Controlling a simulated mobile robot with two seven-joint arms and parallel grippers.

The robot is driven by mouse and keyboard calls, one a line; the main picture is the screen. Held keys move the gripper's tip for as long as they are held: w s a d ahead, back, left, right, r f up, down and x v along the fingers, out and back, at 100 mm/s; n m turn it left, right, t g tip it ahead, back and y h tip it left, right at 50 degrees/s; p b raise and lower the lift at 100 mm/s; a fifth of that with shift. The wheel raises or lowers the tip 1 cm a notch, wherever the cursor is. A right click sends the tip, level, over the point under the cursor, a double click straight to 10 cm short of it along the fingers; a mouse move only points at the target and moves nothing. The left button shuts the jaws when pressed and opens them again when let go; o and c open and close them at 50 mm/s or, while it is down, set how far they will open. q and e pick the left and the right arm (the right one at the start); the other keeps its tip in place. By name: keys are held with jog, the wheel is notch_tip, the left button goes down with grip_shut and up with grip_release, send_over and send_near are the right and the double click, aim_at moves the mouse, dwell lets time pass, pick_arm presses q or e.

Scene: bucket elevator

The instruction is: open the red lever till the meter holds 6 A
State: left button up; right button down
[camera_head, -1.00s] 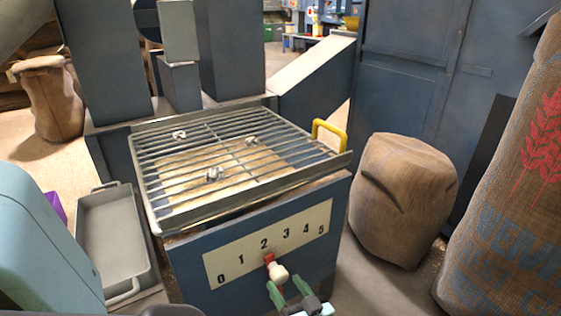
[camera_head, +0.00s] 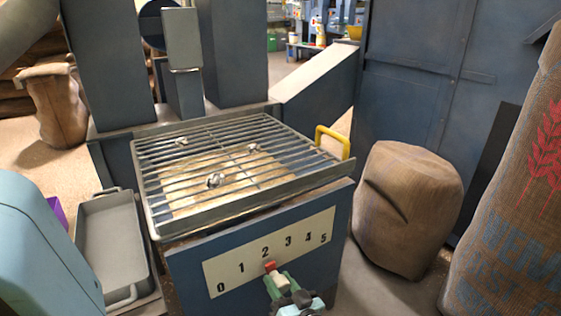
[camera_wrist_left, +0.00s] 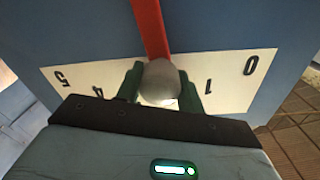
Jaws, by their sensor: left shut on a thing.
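The red lever (camera_head: 270,267) stands in front of the white 0-to-5 scale (camera_head: 312,240) on the blue hopper's front, its red tip just below the 2. Its pale knob (camera_head: 279,284) is between the green fingers of my left gripper (camera_head: 280,286), which is shut on it. In the left wrist view the red lever (camera_wrist_left: 148,28) runs up from the round grey knob (camera_wrist_left: 159,80), with a finger of my left gripper (camera_wrist_left: 160,90) on each side; the fingers hide part of the scale. I see no readable meter face. My right gripper is out of view.
A grate (camera_head: 235,170) with a few pale lumps covers the hopper, with a yellow handle (camera_head: 333,141) at its back right corner. A grey tray (camera_head: 108,240) is on the left. Sacks (camera_head: 405,205) stand close on the right, before a blue cabinet (camera_head: 415,75).

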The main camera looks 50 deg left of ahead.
pick_arm(q)
grip_shut()
jog(key=shift+w+r+p, duration=0.15)
jog(key=shift+w+p, duration=0.25)
jog(key=shift+p, duration=0.1)
jog(key=shift+w+d+r+m+p, duration=0.1)
jog(key=shift+w+m+p, duration=0.5)
jog(key=shift+w+m, duration=0.1)
jog(key=shift+w+d+f+m, duration=0.1)
jog(key=shift+w+f+m, duration=0.1)
jog(key=shift+w+m, duration=0.65)
jog(key=shift+w+f, duration=0.1)
jog(key=shift+w, duration=0.3)
jog(key=o, duration=0.9)
grip_release()
jog(key=shift+o, duration=0.2)
